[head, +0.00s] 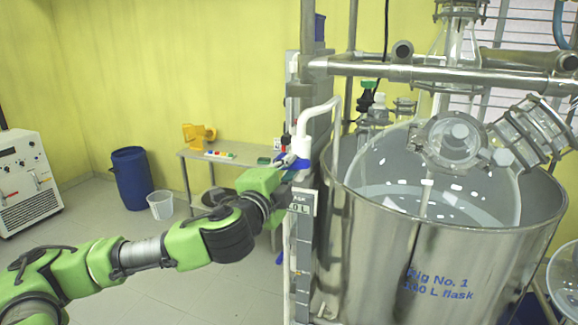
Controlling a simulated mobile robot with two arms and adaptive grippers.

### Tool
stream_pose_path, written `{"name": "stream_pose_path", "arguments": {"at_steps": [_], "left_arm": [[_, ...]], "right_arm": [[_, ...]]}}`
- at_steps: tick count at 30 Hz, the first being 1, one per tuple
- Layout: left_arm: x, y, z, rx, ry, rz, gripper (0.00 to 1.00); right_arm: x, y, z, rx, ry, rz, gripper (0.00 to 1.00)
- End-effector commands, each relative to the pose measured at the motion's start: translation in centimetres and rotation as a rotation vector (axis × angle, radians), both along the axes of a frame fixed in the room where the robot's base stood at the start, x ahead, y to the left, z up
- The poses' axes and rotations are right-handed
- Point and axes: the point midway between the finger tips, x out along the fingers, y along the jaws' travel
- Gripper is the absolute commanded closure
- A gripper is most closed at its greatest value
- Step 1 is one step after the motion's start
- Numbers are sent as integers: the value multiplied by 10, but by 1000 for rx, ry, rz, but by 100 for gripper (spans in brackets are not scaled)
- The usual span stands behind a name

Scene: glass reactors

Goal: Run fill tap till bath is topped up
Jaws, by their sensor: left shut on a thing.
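The bath (376,225) is a large steel vessel on the right, marked "Rig No. 1". It holds a glass flask (431,170), and glassy reflections inside make the bath's liquid level hard to read. A white fill pipe (319,108) bends over the bath's left rim. The fill tap (296,162) has a blue handle and sits on the white pipework left of the bath. My left gripper (287,166) is shut on the tap's handle and partly hides it. My right gripper is out of view.
Steel frame bars (430,73) and glassware stand over the bath. A side table (232,156) with small coloured items is behind my left arm. A blue drum (131,174), a white bucket (160,205) and a white machine (26,180) stand at left. Open floor lies between.

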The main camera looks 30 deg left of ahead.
Motion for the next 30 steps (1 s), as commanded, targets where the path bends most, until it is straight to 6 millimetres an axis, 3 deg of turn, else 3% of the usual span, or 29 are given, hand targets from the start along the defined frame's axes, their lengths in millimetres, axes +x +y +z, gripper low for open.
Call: {"name": "stream_pose_path", "arguments": {"at_steps": [12, 29, 30], "left_arm": [[0, 3, 4, 189, 38, 9, 100], [0, 4, 6, 219, 41, 10, 100], [0, 4, 6, 219, 40, 11, 77]], "right_arm": [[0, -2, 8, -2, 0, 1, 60], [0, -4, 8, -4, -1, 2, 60], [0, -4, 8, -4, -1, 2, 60]]}}
